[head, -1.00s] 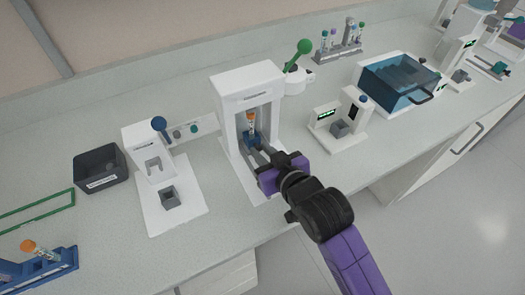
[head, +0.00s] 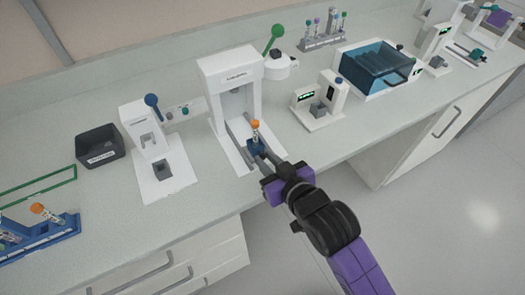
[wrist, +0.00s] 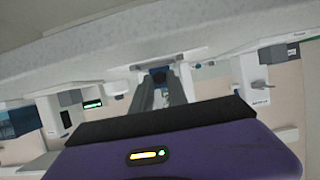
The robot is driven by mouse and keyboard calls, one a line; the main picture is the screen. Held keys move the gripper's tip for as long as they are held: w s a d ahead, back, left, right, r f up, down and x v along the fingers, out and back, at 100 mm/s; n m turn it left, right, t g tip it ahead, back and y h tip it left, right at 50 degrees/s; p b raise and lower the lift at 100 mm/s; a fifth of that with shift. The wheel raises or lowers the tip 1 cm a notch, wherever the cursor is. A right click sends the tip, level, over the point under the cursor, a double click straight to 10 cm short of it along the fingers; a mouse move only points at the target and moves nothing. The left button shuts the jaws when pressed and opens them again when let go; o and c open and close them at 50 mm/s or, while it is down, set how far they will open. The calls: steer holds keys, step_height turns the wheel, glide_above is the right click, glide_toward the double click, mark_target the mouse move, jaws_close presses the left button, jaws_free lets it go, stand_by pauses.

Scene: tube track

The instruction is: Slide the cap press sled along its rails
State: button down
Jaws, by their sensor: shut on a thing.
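The white cap press (head: 230,75) stands on the bench with two grey rails (head: 237,127) running out of its opening toward the front edge. The blue sled (head: 256,146) sits on the rails in front of the press frame. The gripped part is mostly hidden by the fingers. In the wrist view, a small blue part, likely the sled (wrist: 158,76), shows between two grey bars.
A smaller white device (head: 150,140) with a blue-knobbed lever and a black bin (head: 99,146) stand left. A white device with a small display (head: 320,105) and a blue-lidded box (head: 375,68) stand right. A blue rack (head: 45,235) is at the far left.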

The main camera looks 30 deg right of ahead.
steer(key=shift+s, duration=0.45)
steer(key=c, duration=1.3)
jaws_free()
steer(key=b+v, duration=0.1)
steer(key=v, duration=0.7)
